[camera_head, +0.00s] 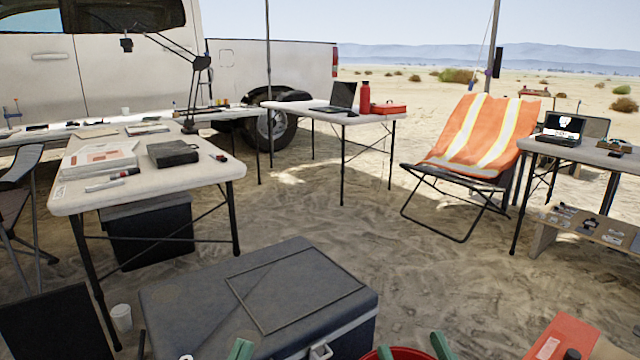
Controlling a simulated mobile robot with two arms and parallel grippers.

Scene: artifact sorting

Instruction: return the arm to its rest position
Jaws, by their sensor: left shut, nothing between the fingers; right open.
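My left gripper (240,349) shows only as a green tip at the bottom edge, in front of the large grey case (200,305). Its fingers are together and hold nothing. My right gripper (413,350) shows as two green fingertips at the bottom edge, spread apart, beside a red rounded rim (405,353). I cannot tell whether it touches the rim. Both arms are almost wholly below the picture, so their pose is hidden.
A red object (565,337) lies at the bottom right. A white table (150,190) with papers and a dark box (173,153) stands left.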

